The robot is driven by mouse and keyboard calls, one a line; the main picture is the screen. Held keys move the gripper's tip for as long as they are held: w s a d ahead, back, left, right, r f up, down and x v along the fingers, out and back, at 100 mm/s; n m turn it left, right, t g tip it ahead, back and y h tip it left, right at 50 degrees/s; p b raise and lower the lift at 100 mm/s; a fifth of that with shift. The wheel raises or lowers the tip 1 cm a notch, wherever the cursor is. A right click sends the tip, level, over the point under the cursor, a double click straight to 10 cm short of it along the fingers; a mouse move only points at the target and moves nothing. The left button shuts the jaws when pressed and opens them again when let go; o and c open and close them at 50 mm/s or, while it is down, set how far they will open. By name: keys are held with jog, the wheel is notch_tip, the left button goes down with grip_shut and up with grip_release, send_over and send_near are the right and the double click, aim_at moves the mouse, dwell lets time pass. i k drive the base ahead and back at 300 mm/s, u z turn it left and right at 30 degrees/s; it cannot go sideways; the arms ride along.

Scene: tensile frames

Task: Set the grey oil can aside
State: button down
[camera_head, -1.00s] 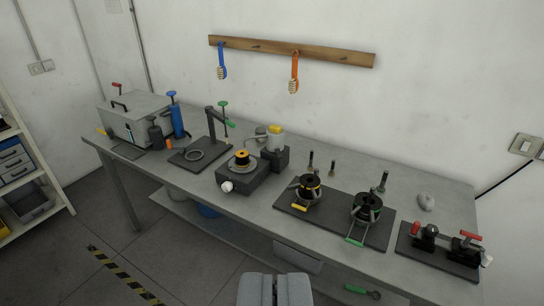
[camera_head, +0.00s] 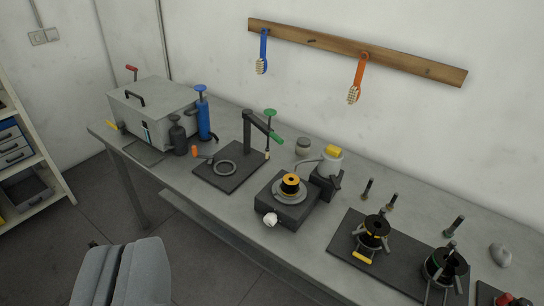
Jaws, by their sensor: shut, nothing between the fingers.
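Two things on the bench could be the grey oil can, and I cannot tell which. A dark grey can (camera_head: 178,138) with a narrow neck stands upright at the left, close beside a blue hand pump (camera_head: 203,118).
The grey bench (camera_head: 240,232) runs along the wall. A grey box (camera_head: 150,105) stands at its left end. A dark plate with a post (camera_head: 232,170), a dark block with a spool (camera_head: 287,200) and a clamp plate (camera_head: 350,250) fill the middle. Two brushes hang from a wooden rail (camera_head: 320,42).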

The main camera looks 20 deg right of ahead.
aim_at(329, 168)
jog(key=z, duration=0.1)
jog(key=i, duration=1.2)
jog(key=z, duration=0.45)
